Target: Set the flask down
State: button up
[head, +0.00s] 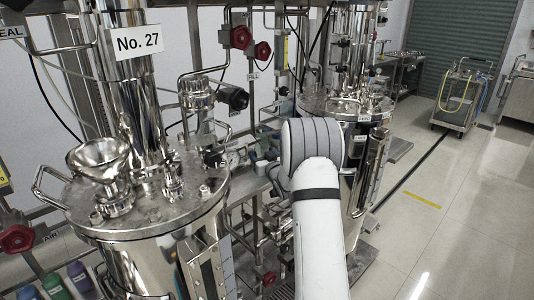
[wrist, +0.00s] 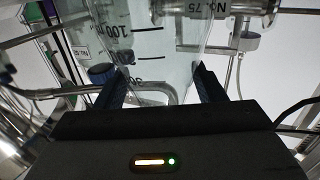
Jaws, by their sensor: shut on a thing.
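In the wrist view a clear glass flask (wrist: 150,45) with dark graduation marks and numbers fills the upper middle. My gripper (wrist: 163,76) has its two dark fingers on either side of the flask, shut on it. The flask's base and its whole outline do not show, and I cannot tell whether it touches anything below. In the head view my white and grey arm reaches forward between the two steel vessels and hides the gripper and flask.
A steel vessel (head: 150,215) marked No. 27, with a funnel (head: 100,158) on its lid, stands at the left. A second vessel (head: 348,108) stands behind my arm. Pipes and red valve handwheels (head: 240,37) crowd the middle.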

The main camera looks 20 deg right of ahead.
jog(key=shift+s+f, duration=0.1)
jog(key=shift+f, duration=0.1)
jog(key=o, duration=1.3)
